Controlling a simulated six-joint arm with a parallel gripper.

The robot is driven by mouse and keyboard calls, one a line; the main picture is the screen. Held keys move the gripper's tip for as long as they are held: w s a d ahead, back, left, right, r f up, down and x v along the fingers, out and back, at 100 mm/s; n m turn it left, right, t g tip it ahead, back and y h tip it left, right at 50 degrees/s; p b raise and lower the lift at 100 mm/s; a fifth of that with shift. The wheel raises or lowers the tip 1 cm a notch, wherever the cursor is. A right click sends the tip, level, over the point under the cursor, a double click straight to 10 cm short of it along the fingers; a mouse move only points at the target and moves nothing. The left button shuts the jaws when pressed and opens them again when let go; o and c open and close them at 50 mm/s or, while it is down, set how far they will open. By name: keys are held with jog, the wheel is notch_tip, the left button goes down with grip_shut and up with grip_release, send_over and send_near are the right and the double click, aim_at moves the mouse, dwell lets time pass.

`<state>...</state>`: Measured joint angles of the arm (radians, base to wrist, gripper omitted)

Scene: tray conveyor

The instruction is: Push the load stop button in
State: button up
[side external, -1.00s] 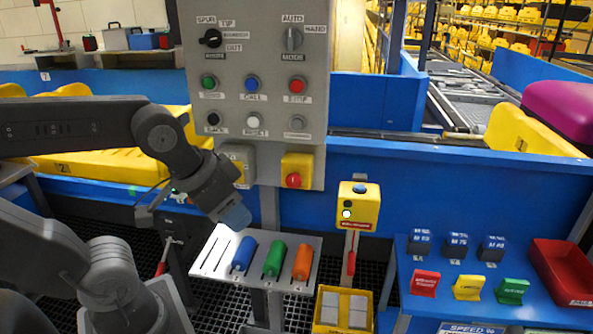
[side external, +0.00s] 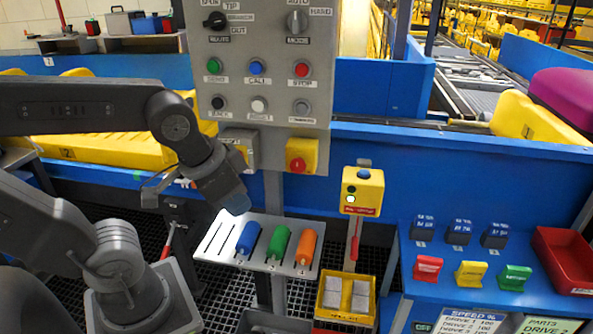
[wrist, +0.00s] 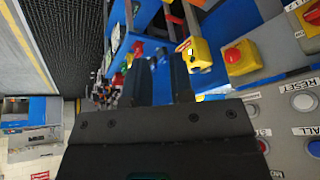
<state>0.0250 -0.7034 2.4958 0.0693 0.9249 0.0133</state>
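The grey control panel (side external: 258,130) carries a red button (side external: 302,69) over a label reading STOP. Below it, a yellow box (side external: 294,170) with a red mushroom button (side external: 302,164) also shows in the wrist view, with its red button (wrist: 232,55). A separate yellow box (side external: 376,190) on a post has small round controls and a red label too small to read. I cannot tell which is the load stop button. My gripper (side external: 238,202) is left of these boxes and touches no button. The wrist view shows its two dark fingers (wrist: 160,82) apart, with nothing between them.
Blue, green and orange cylinders lie on a slotted rack (side external: 270,240) below my gripper. A blue table (side external: 460,292) at the right holds small blocks, coloured tags and a red tray (side external: 562,258). A blue conveyor wall (side external: 470,180) runs behind.

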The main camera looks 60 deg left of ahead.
jog(key=a+f+m+g+y, duration=0.1)
jog(key=f, duration=0.1)
jog(key=a+f+m+g+y, duration=0.1)
jog(key=m, duration=0.1)
jog(key=a+f+m+g+y, duration=0.1)
jog(key=f, duration=0.1)
jog(key=shift+s+a+f+m+y, duration=0.1)
jog(key=shift+s+f+m+y, duration=0.2)
jog(key=shift+s+f+m, duration=0.1)
grip_shut()
jog(key=w+a+f+m+t+y, duration=0.35)
jog(key=w+m+y, duration=0.25)
jog(key=m+y, duration=0.5)
jog(key=w+d+m+t+h, duration=0.2)
jog(key=w+m+t, duration=0.4)
jog(key=m, duration=0.4)
jog(key=shift+d+t+h, duration=0.3)
jog(key=shift+d+t, duration=0.05)
jog(key=shift+d, duration=0.4)
